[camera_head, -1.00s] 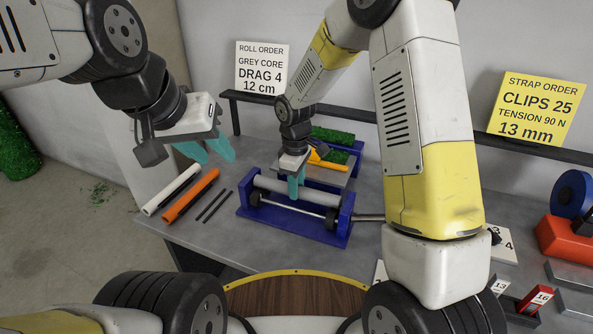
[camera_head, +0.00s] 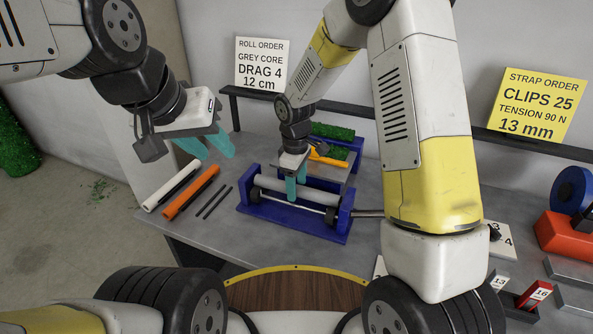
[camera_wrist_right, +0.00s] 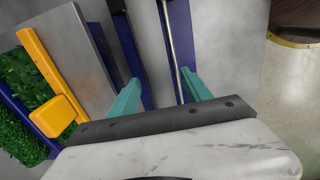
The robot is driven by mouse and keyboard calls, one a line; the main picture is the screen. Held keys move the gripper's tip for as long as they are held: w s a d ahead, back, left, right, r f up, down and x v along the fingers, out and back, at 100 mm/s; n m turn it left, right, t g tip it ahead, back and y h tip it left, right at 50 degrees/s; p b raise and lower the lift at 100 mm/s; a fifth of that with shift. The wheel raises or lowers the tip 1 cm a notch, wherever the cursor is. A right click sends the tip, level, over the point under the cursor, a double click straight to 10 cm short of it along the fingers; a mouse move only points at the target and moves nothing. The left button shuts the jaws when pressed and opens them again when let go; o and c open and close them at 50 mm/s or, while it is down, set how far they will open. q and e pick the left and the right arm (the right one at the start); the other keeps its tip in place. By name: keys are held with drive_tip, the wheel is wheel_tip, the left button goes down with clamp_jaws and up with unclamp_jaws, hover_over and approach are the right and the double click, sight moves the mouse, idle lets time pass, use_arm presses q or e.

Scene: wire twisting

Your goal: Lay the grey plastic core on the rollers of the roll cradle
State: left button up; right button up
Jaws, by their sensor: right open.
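The grey core (camera_head: 318,195) lies lengthwise in the blue roll cradle (camera_head: 292,225), between its end plates. It appears to rest on the rollers, but the contact underneath is hidden. My right gripper (camera_head: 296,188) is low over the core's middle, with its teal fingers apart on either side of it. The fingers also show spread in the right wrist view (camera_wrist_right: 160,95), above the cradle. My left gripper (camera_head: 207,148) is open and empty, above the table's left side.
A white core (camera_head: 171,188), an orange core (camera_head: 191,195) and two thin dark rods lie left of the cradle. Behind it stands a stand with a metal plate, a yellow handle (camera_head: 328,159) and green turf. Strapping items are at the right. The table's front left is clear.

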wheel_tip(320, 180, up, 7)
drive_tip(key=shift+s+r, duration=0.15)
drive_tip(key=shift+r, duration=0.05)
idle(0.3)
